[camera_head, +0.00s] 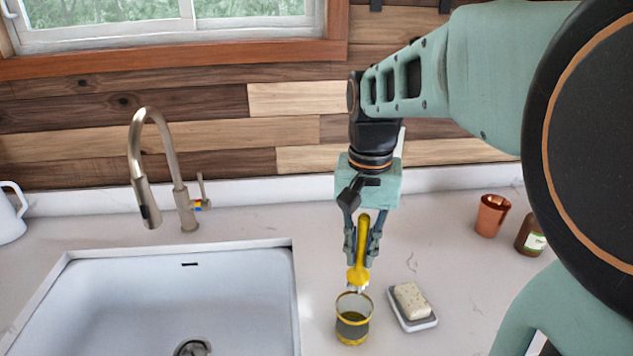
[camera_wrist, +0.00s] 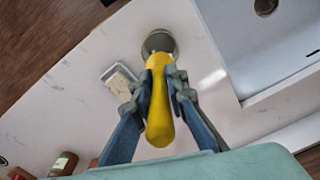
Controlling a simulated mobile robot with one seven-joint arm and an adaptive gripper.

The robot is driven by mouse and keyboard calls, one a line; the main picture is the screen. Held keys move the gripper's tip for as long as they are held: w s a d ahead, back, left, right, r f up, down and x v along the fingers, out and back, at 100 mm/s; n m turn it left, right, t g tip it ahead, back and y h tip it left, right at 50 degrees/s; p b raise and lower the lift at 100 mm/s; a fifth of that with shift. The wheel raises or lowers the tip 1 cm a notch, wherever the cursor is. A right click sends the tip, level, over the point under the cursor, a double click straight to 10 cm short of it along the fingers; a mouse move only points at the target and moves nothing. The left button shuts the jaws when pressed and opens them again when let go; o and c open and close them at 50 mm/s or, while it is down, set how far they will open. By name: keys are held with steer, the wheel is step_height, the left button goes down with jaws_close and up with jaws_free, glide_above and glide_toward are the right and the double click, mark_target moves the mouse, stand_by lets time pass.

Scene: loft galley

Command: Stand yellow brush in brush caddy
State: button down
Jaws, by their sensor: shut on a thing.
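The yellow brush (camera_head: 359,271) hangs upright, bristles down, in my gripper (camera_head: 362,255). Its white bristles are just above the rim of the brush caddy, at the back of the opening in the head view. The brush caddy (camera_head: 353,327) is a round cup with a yellow rim and a dark lower part, standing on the counter right of the sink. In the wrist view my gripper (camera_wrist: 163,88) is shut on the yellow handle (camera_wrist: 159,115). The caddy (camera_wrist: 158,41) shows beyond the brush there, partly hidden by it. Whether the bristles touch the rim I cannot tell.
A soap bar (camera_head: 411,299) on a grey and white dish (camera_head: 422,322) sits close right of the caddy. The sink (camera_head: 240,300) lies left, with a tall faucet (camera_head: 172,165). A copper cup (camera_head: 492,216) and a brown bottle (camera_head: 530,238) stand at the right.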

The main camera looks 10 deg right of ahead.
step_height(320, 180, down, 12)
steer(key=b, duration=0.8)
steer(key=shift+r, duration=0.25)
steer(key=c, duration=1.8)
jaws_free()
steer(key=shift+c, duration=0.2)
step_height(320, 180, up, 12)
steer(key=shift+r, duration=0.1)
